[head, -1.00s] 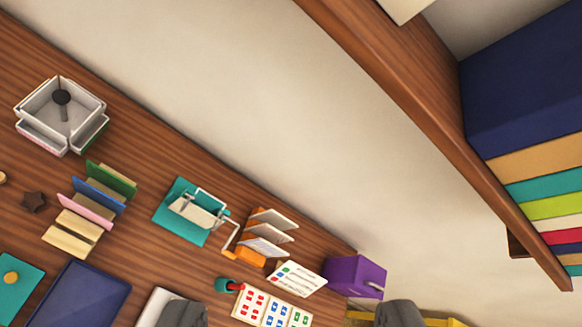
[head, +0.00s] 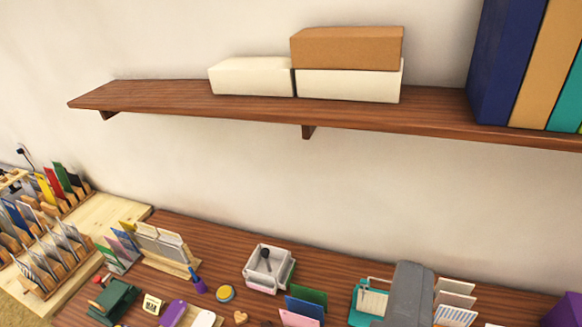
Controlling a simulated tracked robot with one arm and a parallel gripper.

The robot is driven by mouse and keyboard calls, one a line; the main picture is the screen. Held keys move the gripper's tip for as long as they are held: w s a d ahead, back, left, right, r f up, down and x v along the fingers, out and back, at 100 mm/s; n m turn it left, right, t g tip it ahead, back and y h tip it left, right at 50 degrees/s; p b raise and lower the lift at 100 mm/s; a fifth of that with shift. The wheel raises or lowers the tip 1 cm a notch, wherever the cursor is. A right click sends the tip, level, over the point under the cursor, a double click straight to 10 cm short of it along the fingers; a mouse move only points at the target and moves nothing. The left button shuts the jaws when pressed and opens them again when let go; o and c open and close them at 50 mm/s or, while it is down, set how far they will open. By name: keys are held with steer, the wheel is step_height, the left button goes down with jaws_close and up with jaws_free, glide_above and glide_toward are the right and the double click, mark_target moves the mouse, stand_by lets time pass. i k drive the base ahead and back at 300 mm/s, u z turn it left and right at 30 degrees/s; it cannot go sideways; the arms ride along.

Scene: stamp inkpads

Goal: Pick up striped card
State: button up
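Light cards with dark stripes stand in a wooden rack (head: 62,268) at the lower left. A striped-looking card (head: 30,270) is at its near left end, too small to make out clearly. The other finger is not visible, so the opening cannot be judged. No card shows at the visible finger.
A wall shelf (head: 200,108) with boxes and binders runs across the top. On the desk are a white tray (head: 268,270), coloured upright cards (head: 305,305), a teal stand (head: 368,302) and a green punch (head: 113,302). A wooden file holder (head: 165,250) stands near the left.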

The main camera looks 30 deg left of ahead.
mark_target(116, 246)
steer(key=u, duration=1.85)
